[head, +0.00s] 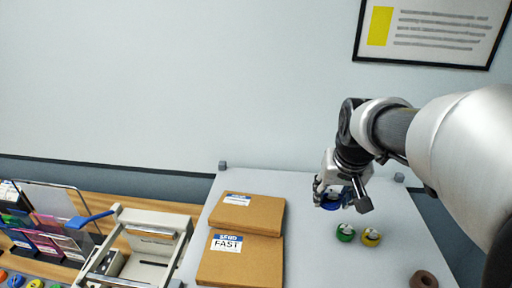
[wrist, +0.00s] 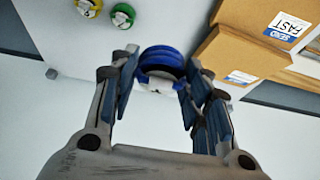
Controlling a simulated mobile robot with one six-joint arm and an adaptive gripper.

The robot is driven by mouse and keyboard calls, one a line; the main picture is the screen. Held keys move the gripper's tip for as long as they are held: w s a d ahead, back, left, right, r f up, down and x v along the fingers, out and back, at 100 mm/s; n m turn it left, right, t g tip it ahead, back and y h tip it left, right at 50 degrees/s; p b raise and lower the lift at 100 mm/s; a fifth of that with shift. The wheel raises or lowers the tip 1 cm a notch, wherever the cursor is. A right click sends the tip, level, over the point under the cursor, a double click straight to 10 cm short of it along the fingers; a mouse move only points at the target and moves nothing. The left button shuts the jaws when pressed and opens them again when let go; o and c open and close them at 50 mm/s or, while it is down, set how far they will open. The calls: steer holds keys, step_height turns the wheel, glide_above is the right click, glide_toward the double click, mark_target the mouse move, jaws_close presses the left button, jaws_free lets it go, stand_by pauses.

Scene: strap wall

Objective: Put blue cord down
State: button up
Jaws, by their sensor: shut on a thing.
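The blue cord (wrist: 162,58) is a round coil with a white part, seen in the wrist view between my fingertips. In the head view the blue cord (head: 331,201) shows partly behind my gripper (head: 334,190), over the grey table (head: 310,255). My gripper also shows in the wrist view (wrist: 160,78), with its fingers on both sides of the coil, shut on it. I cannot tell whether the coil touches the table. A green coil (head: 345,232) and a yellow coil (head: 371,237) lie close by, nearer the head camera.
Two cardboard boxes (head: 240,262) lie on the table to the left of my gripper. A brown ring (head: 424,280) lies at the front right. A pale machine with a blue handle (head: 150,240) stands further left. The table between the boxes and the coils is clear.

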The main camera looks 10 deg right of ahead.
steer(key=shift+w+f, duration=0.25)
steer(key=shift+f, duration=0.05)
steer(key=f, duration=0.5)
steer(key=f+b, duration=0.1)
steer(key=f, duration=0.3)
steer(key=f+b, duration=0.1)
steer(key=f, duration=0.4)
steer(key=shift+s+f, duration=0.3)
steer(key=shift+s, duration=0.05)
steer(key=shift+f+b, duration=0.35)
steer(key=shift+f, duration=1.95)
steer(key=shift+f, duration=0.1)
steer(key=o, duration=0.6)
steer(key=shift+f, duration=0.1)
steer(key=o, duration=0.5)
